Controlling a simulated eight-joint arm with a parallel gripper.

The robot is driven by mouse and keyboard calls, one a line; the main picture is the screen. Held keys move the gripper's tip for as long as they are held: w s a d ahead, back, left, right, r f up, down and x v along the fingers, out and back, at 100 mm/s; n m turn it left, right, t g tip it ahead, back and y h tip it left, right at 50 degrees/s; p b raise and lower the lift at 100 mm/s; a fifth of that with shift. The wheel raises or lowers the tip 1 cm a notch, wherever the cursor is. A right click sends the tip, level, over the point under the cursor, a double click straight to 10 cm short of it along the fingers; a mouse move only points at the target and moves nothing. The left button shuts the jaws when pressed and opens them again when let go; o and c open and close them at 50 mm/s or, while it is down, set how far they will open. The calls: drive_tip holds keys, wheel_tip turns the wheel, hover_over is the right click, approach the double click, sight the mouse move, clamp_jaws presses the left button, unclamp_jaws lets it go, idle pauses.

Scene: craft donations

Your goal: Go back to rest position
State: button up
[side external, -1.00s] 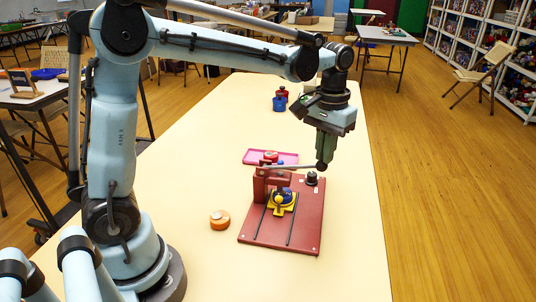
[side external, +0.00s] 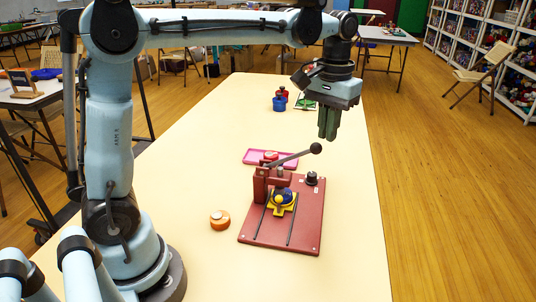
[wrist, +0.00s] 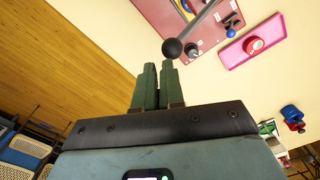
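My gripper (side external: 327,137) hangs fingers-down in the air above the far right part of the red press board (side external: 307,230). Its green fingers, also in the wrist view (wrist: 159,64), are close together with nothing between them. The press lever slants up to a dark ball knob (side external: 316,148), just below and left of the fingertips. The knob also shows in the wrist view (wrist: 172,48), beyond the fingertips and apart from them. A yellow slide (side external: 283,208) with a blue piece (side external: 285,195) sits under the press head.
A pink tray (side external: 253,156) with a red piece (side external: 271,155) lies behind the press. An orange round piece (side external: 220,219) lies left of it. Blue (side external: 279,104) and red containers and a green item (side external: 305,102) stand at the far end. The table's right side is clear.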

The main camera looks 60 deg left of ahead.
drive_tip(key=shift+r, duration=1.55)
drive_tip(key=s+f+m+t, duration=0.3)
drive_tip(key=s+f+t, duration=0.4)
drive_tip(key=s, duration=0.5)
wheel_tip(320, 180, down, 2)
drive_tip(key=shift+s+a+f, duration=0.1)
drive_tip(key=shift+s+a, duration=0.15)
drive_tip(key=shift+a, duration=0.1)
